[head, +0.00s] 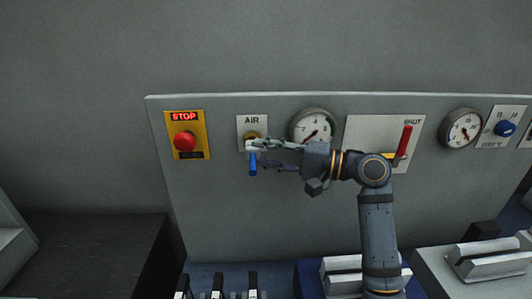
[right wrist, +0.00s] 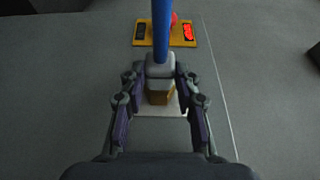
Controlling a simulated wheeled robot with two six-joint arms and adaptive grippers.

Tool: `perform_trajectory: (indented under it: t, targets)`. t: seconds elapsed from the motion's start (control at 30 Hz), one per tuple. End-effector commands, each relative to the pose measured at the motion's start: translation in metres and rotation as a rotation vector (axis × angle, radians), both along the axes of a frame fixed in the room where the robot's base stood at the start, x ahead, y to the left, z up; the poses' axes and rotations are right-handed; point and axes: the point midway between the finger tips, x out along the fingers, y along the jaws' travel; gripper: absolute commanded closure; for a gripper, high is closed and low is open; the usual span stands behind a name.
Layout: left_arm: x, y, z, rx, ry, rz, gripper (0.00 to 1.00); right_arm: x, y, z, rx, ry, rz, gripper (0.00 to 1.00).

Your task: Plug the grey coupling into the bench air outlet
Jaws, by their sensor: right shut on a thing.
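The grey coupling (head: 252,147) with its blue hose (head: 252,165) hanging down is between the fingertips of my right gripper (head: 257,153), which is shut on it. In the right wrist view the coupling (right wrist: 160,71) sits between the two fingers of the gripper (right wrist: 160,77), and the hose (right wrist: 162,25) runs up the picture. The brass air outlet (head: 252,136) is on the plate marked AIR, right at the coupling. It also shows in the right wrist view (right wrist: 158,97). I cannot tell whether the two are joined or only close. My left gripper is not in view.
A red stop button (head: 184,141) on a yellow plate is left of the outlet. A round gauge (head: 312,127) is just right of it, then a red-handled valve (head: 404,141). Several grey and black items stand at the panel's foot (head: 218,283).

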Motion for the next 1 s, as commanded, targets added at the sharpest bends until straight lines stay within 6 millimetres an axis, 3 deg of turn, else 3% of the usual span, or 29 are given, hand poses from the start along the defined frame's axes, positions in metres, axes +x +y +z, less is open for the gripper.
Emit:
perform_trajectory:
  t: [0.67, 0.7, 0.87, 1.0]
  targets:
    - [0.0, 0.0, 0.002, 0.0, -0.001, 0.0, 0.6, 0.01, 0.0, 0.001, 0.001, 0.001, 0.0, 0.96]
    - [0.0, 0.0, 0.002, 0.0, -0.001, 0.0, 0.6, 0.01, 0.0, 0.0, 0.001, 0.001, 0.0, 0.63]
    - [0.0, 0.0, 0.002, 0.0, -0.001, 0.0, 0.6, 0.01, 0.0, 0.0, 0.001, 0.0, 0.0, 0.42]
    - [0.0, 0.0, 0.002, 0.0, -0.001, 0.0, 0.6, 0.01, 0.0, 0.0, 0.0, 0.0, 0.0, 0.42]
